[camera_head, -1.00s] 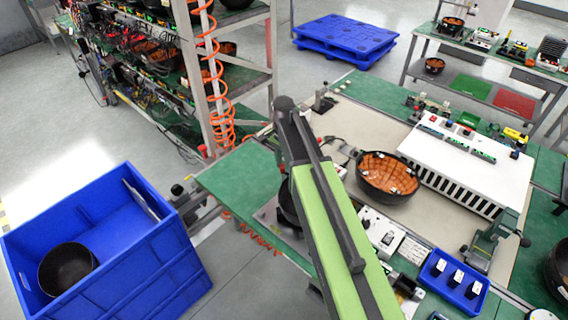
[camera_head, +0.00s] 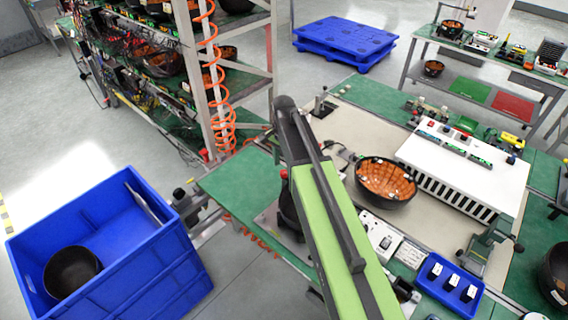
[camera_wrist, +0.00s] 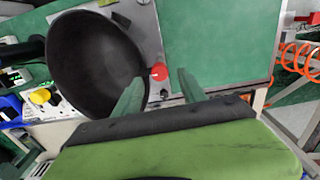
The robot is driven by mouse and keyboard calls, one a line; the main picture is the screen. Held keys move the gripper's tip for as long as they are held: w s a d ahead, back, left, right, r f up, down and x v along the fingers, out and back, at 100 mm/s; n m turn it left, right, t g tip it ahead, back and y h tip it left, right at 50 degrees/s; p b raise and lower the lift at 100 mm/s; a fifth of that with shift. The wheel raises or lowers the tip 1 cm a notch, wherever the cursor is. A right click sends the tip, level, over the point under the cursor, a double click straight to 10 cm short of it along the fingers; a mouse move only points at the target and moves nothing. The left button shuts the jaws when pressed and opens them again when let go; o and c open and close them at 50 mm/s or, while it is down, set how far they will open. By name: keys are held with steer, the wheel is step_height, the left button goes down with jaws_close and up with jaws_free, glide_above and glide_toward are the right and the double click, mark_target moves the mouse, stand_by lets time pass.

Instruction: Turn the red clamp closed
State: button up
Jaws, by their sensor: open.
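The red clamp's knob (camera_wrist: 159,72) shows in the wrist view, beside the rim of a black bowl (camera_wrist: 92,62). My gripper (camera_wrist: 159,80) is open, with its two green fingers on either side of the red knob in the picture. I cannot tell whether they touch it. In the head view a small red part (camera_head: 284,174) shows at the left edge of my green arm, above a dark bowl (camera_head: 288,212) mostly hidden by the arm. My gripper is hidden there. The clamp's lower part is not clear.
The green bench (camera_head: 232,172) has free room left of the arm. Right of the arm are a bowl with an orange inside (camera_head: 385,201), a white slotted unit (camera_head: 470,185) and a blue tray (camera_head: 437,292). A blue crate (camera_head: 165,262) stands at left, a rack behind.

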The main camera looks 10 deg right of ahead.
mark_target(284, 171)
step_height(284, 171, up, 14)
steer(key=p, duration=1.2)
steer(key=shift+p, duration=0.3)
